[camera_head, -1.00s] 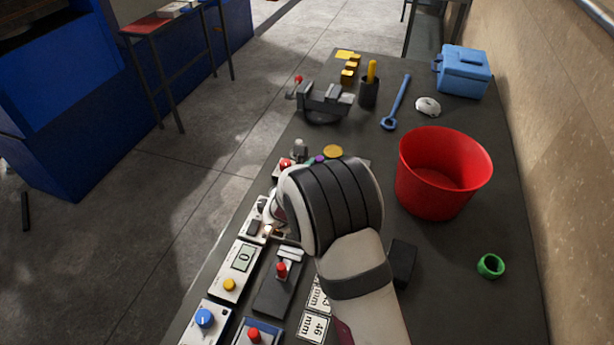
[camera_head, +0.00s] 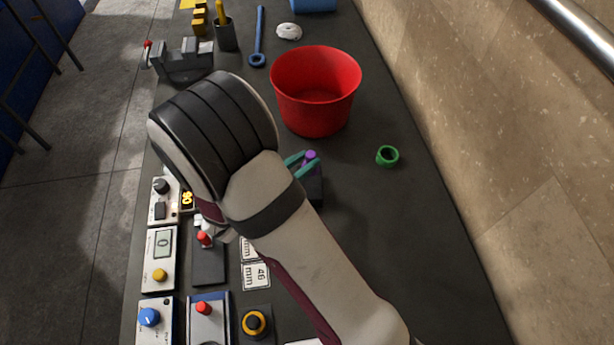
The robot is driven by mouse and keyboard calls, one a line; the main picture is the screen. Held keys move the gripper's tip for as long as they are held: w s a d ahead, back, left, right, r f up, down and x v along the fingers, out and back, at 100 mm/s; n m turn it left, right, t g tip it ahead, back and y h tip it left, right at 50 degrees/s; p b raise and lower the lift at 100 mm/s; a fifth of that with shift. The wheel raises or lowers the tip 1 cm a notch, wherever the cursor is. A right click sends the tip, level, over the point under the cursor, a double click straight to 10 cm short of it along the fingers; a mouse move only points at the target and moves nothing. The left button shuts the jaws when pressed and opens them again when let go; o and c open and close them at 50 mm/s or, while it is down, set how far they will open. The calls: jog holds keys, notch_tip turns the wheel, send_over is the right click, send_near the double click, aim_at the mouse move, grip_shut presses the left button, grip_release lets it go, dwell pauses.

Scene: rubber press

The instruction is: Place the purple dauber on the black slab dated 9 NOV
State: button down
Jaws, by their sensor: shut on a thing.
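The purple dauber (camera_head: 311,155) shows its rounded top between the teal fingers of my gripper (camera_head: 305,163). My gripper is shut on it. A black slab (camera_head: 316,192) lies on the dark bench just below and in front of the fingers in the picture. The dauber appears over or at the slab's far end; I cannot tell whether it touches it. My forearm hides part of the slab and the dauber's lower part. No date is readable on the slab.
A red bucket (camera_head: 316,95) stands behind my gripper, and a green ring (camera_head: 387,156) lies to its right. Control boxes with knobs (camera_head: 160,260) and white "mm" cards (camera_head: 256,276) lie left of my arm.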

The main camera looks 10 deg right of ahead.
notch_tip(320, 180, down, 5)
jog(key=shift+f, duration=0.1)
jog(key=c, duration=0.7)
grip_release()
